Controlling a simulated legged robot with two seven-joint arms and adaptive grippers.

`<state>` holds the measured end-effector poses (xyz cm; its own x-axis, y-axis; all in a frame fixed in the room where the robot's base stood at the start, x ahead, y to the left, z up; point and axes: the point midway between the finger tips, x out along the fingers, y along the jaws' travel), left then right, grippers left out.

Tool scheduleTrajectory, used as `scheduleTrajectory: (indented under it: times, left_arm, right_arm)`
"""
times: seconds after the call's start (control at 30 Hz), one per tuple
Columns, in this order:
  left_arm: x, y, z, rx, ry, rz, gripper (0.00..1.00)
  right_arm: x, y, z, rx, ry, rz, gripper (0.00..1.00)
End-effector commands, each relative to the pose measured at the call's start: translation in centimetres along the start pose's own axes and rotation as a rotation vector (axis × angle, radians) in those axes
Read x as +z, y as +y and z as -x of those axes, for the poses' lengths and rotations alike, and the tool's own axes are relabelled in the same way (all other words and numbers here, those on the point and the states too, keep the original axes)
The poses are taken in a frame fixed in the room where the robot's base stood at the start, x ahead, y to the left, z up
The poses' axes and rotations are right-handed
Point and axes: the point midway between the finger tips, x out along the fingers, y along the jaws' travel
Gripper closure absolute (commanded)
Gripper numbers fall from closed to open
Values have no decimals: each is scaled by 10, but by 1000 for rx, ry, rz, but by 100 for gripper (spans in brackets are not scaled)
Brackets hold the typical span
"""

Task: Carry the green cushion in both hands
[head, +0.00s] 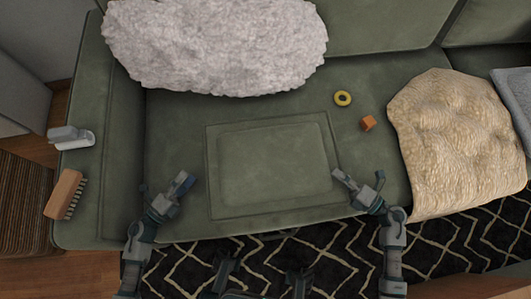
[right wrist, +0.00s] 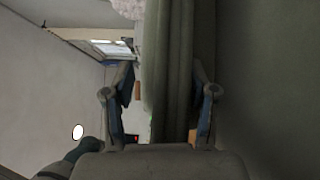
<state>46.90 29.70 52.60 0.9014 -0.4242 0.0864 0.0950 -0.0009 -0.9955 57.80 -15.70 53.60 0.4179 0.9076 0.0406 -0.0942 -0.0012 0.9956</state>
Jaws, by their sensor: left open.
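The green cushion (head: 275,165) is a flat square with a raised border, lying on the green sofa seat near its front edge. My left gripper (head: 178,183) is open, just left of the cushion's left edge and apart from it. My right gripper (head: 350,179) is at the cushion's lower right corner; whether it touches the cushion is unclear. In the right wrist view my right gripper (right wrist: 163,98) has its fingers wide apart with nothing visibly clamped. Green upholstery shows beyond and between them; I cannot tell the cushion from the sofa there.
A grey fluffy pillow (head: 215,45) lies behind the cushion. A yellow ring (head: 342,98) and an orange cube (head: 368,123) lie to its right, beside a beige pillow (head: 455,140). A brush (head: 65,194) and a grey-white object (head: 72,137) rest on the left armrest.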

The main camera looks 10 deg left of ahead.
Motion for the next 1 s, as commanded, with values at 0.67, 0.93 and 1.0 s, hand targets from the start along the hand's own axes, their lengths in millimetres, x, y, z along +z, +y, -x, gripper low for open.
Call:
scheduleTrajectory:
  times: [0.67,0.93,1.0]
  left_arm:
    - [1,1,1,4,-1,-1,26]
    - [1,1,1,4,-1,-1,26]
    - [1,1,1,4,-2,-1,26]
  right_arm:
    - [12,-1,26,-4,-2,-1,5]
    - [27,-2,60,-4,-1,-1,5]
    - [28,-2,64,-2,0,-1,5]
